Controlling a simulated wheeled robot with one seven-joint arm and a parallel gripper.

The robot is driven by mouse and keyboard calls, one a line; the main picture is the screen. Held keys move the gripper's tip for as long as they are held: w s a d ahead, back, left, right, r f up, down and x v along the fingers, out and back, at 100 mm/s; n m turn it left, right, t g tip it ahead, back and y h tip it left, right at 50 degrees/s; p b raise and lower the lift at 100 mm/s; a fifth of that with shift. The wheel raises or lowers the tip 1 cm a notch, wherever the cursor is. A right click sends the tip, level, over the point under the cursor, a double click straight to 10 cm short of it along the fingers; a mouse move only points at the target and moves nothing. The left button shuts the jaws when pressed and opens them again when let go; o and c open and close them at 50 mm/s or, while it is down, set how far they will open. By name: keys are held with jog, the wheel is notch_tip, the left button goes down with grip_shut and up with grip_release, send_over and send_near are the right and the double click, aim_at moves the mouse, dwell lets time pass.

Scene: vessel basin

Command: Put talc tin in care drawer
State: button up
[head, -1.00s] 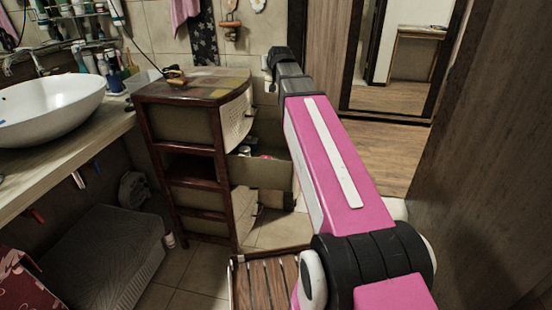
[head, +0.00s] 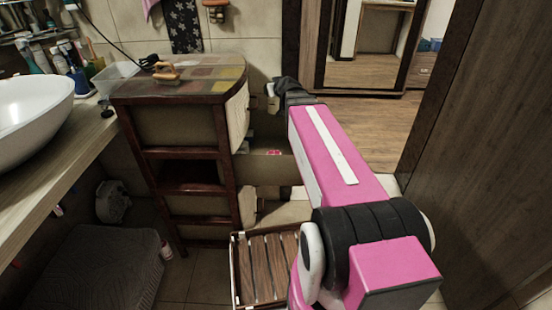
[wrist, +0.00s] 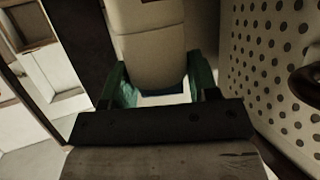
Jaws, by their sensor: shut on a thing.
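My gripper (wrist: 162,84) shows in the wrist view with green fingers on both sides of a pale cream body, and it is shut on it. This body looks like the talc tin (wrist: 150,45); no label is readable. In the head view my arm hides most of the gripper, and a small pale piece shows at the arm's far end. An open drawer (head: 270,168), apparently the care drawer, sticks out from the brown drawer unit (head: 180,165), just below and left of the arm's end. A small pink item (head: 273,153) shows inside it.
A pale perforated front (wrist: 270,65) with a round knob is close on the right of the wrist view. A wooden handle-like object (head: 165,70) lies on the unit's top. A slatted wooden piece (head: 265,268) lies below the drawer. The basin (head: 30,115) is at left.

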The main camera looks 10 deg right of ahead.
aim_at(276, 108)
jog(key=s+f, duration=0.1)
jog(key=f, duration=0.1)
jog(key=s+f, duration=0.1)
jog(key=f, duration=0.2)
jog(key=s+d+f, duration=0.1)
jog(key=f, duration=0.1)
jog(key=shift+s+f, duration=0.15)
jog(key=shift+s, duration=0.15)
notch_tip(276, 108, down, 10)
dwell(0.4)
jog(key=o, duration=1.3)
jog(key=v, duration=0.7)
jog(key=shift+s+r, duration=0.25)
